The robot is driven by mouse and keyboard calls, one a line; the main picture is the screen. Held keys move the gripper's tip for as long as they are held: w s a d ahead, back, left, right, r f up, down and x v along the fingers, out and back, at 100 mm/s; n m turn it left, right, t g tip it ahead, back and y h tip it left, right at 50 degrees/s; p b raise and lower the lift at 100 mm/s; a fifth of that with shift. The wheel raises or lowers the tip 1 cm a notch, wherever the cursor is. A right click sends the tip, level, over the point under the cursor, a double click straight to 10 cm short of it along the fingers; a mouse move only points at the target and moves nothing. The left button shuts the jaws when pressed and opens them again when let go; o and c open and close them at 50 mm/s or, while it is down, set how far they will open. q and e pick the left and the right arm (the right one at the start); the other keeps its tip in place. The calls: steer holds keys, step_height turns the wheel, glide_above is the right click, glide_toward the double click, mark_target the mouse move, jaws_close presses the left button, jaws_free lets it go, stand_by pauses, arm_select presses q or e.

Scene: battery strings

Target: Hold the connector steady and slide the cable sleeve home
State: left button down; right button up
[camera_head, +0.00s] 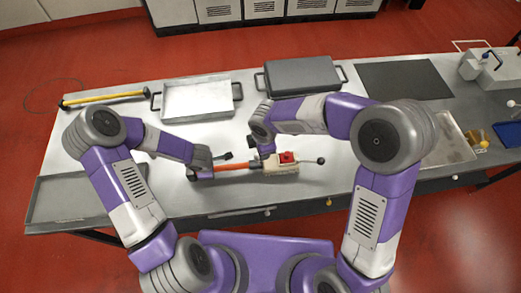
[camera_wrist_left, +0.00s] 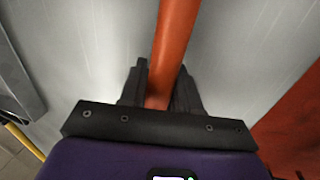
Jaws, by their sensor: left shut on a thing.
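An orange-red cable sleeve (camera_head: 234,165) lies across the table's middle, running from my left gripper towards the connector. The connector (camera_head: 283,168) is a cream block with a red part on top, at the right end of the sleeve. My left gripper (camera_head: 207,170) is shut on the sleeve's left part; the left wrist view shows the sleeve (camera_wrist_left: 174,45) between the black fingers (camera_wrist_left: 160,92). My right gripper (camera_head: 265,150) is at the connector's left end, over the joint with the sleeve. Its fingertips are too small and covered to read, and whether sleeve and connector touch is unclear.
A thin rod with a grey ball (camera_head: 321,160) sticks out right of the connector. Behind stand an open metal tray (camera_head: 197,115) and a closed grey case (camera_head: 302,75). A yellow-handled bar (camera_head: 103,96) lies at back left. A dark mat (camera_head: 403,80) lies at back right.

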arm_select(q)
steer(key=shift+s+a+f, duration=0.15)
steer(key=shift+s+f, duration=0.05)
steer(key=c, duration=0.7)
jaws_free()
steer(key=shift+w+r, duration=0.1)
steer(key=shift+w, duration=0.05)
arm_select(e)
steer(key=shift+s+r, duration=0.1)
steer(key=shift+r, duration=0.35)
arm_select(q)
steer(key=shift+r, duration=0.55)
steer(key=v, duration=1.1)
